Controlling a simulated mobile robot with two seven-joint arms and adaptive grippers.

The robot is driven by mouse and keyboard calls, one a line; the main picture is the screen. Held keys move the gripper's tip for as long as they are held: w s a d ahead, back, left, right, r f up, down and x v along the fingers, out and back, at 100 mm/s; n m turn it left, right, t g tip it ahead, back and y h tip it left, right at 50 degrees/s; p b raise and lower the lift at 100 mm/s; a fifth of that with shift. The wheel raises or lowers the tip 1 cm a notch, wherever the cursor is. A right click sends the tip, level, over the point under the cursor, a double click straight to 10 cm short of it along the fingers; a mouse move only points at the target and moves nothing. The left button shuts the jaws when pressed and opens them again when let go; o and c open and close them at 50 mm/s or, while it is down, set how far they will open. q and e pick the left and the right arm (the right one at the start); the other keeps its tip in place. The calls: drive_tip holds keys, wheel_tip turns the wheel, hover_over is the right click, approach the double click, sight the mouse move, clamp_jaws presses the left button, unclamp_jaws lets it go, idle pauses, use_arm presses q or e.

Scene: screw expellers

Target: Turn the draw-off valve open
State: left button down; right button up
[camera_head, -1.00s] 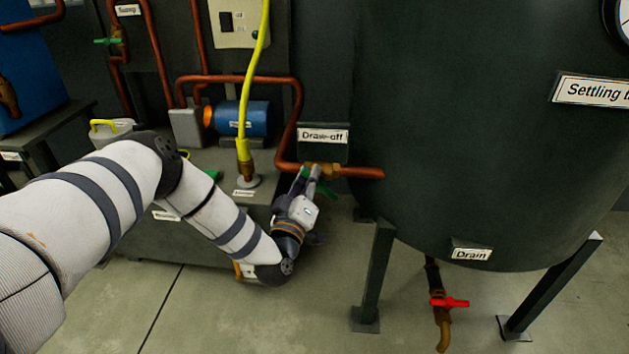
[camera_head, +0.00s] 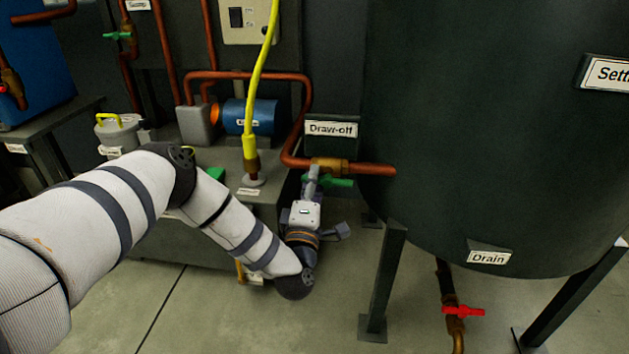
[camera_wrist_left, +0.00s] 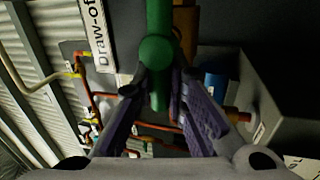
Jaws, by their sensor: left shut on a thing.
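The draw-off valve (camera_head: 330,165) is a brass body on a copper pipe, under the "Draw-off" label, beside the dark tank. Its green handle (camera_head: 338,182) shows just below the body, lying roughly along the pipe. My left gripper (camera_head: 311,182) reaches up from below and is shut on the handle. In the left wrist view the green handle (camera_wrist_left: 157,58) is between the two finger pads (camera_wrist_left: 155,95). The fingers partly hide the handle's gripped end in the head view. My right gripper is not in view.
The settling tank (camera_head: 480,130) stands on legs (camera_head: 383,285) at the right. A drain valve with a red handle (camera_head: 463,311) hangs below it. A yellow hose (camera_head: 257,90) and blue motor (camera_head: 248,117) are left of the valve. The floor in front is clear.

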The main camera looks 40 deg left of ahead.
use_arm(q)
drive_tip(key=shift+d+f+n, duration=0.1)
drive_tip(key=shift+f+n, duration=0.05)
drive_tip(key=shift+n, duration=0.15)
idle(0.4)
drive_tip(key=c, duration=1.6)
unclamp_jaws()
drive_tip(key=shift+s, duration=0.1)
drive_tip(key=v, duration=1.1)
drive_tip(key=shift+s+d+f, duration=0.1)
drive_tip(key=shift+s+d, duration=0.2)
